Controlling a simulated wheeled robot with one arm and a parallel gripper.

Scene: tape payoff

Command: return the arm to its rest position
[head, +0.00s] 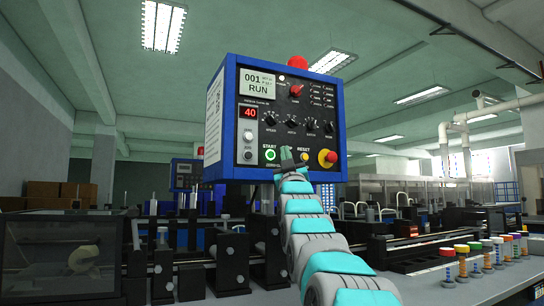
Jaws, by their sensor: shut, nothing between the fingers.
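My arm reaches up from the bottom right of the head view toward a blue-framed control box with a black panel (318,105). My gripper (287,152) is at the arm's far end, small and dark, in front of the lower edge of the panel. It appears between the green START button (270,155) and the yellow RESET button (304,157). It is shut and holds nothing. I cannot tell whether it touches the panel. The panel's screen reads 001 RUN and a red display (254,113) shows 40.
A red and yellow stop button (328,158) is at the panel's lower right. Dark machine rollers and blocks (230,258) stand below the box. Several small posts with coloured caps (475,254) line the grey surface at right. A glass-fronted case (62,258) is at left.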

